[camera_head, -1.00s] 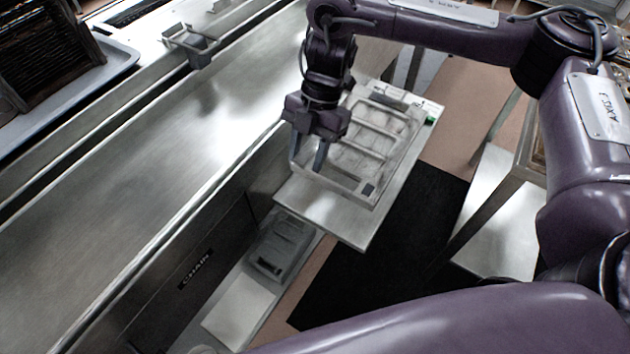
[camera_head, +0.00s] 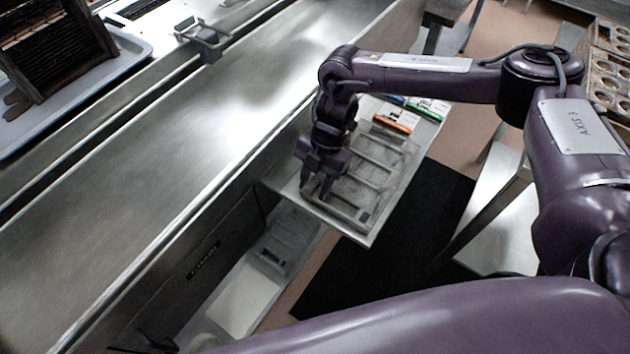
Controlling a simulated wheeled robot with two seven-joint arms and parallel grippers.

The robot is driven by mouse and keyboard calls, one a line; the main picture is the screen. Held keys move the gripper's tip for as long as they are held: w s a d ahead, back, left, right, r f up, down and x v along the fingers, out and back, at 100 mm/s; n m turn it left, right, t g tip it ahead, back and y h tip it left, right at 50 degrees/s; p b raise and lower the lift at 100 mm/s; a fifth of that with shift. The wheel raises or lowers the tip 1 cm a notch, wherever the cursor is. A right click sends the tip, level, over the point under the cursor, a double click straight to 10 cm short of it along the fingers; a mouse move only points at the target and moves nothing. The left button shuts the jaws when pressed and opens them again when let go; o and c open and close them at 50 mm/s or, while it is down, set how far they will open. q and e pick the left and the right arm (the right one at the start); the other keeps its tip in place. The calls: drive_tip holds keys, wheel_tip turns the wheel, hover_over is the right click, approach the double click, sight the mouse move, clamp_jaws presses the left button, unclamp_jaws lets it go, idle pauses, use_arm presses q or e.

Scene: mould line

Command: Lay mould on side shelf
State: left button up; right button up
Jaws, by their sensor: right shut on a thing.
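The mould (camera_head: 372,171), a grey rectangular metal frame with crossbars, appears flat on the side shelf (camera_head: 283,178), a light metal plate beside the conveyor. I cannot tell for sure whether its whole underside touches the shelf. My right gripper (camera_head: 318,190) points down and is shut on the mould's near-left edge. The wrist hides part of the mould's left side. My left gripper is out of view.
An orange item (camera_head: 392,124) and a green item (camera_head: 427,115) lie at the shelf's far end, beyond the mould. A lower shelf holds a grey tray (camera_head: 285,248). The long steel conveyor (camera_head: 190,140) runs along the left. A black mat (camera_head: 385,262) covers the floor at right.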

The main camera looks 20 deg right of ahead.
drive_tip(key=o, duration=1.2)
drive_tip(key=shift+f, duration=0.1)
drive_tip(key=shift+c, duration=0.2)
drive_tip(key=shift+r, duration=0.25)
drive_tip(key=b+v, duration=0.2)
drive_tip(key=v, duration=0.4)
drive_tip(key=shift+w+d, duration=0.1)
drive_tip(key=shift+w, duration=0.05)
drive_tip(key=shift+v, duration=2.85)
